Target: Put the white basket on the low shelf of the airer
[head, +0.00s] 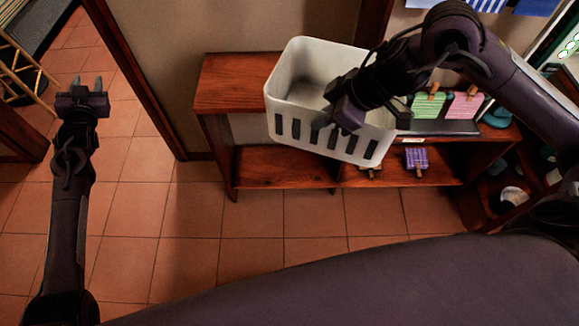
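The white basket (300,92) has slots in its side and is tilted in front of a dark wood shelf unit. It looks empty as far as I can see inside. My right gripper (338,118) is at the basket's near wall, with its fingers over the rim; it appears shut on that wall and holding the basket up. The arm hides the basket's right part. My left gripper (86,84) is open and empty above the tiled floor at the left. A light wooden barred frame (22,72) at the left edge looks like part of the airer; its low shelf cannot be made out.
The wood shelf unit (228,84) stands against the wall, holding folded green (427,104) and pink (465,106) cloths with pegs, and a purple cloth (416,158) below. A door frame (135,78) stands between the unit and the left area. The tiled floor (185,225) is clear.

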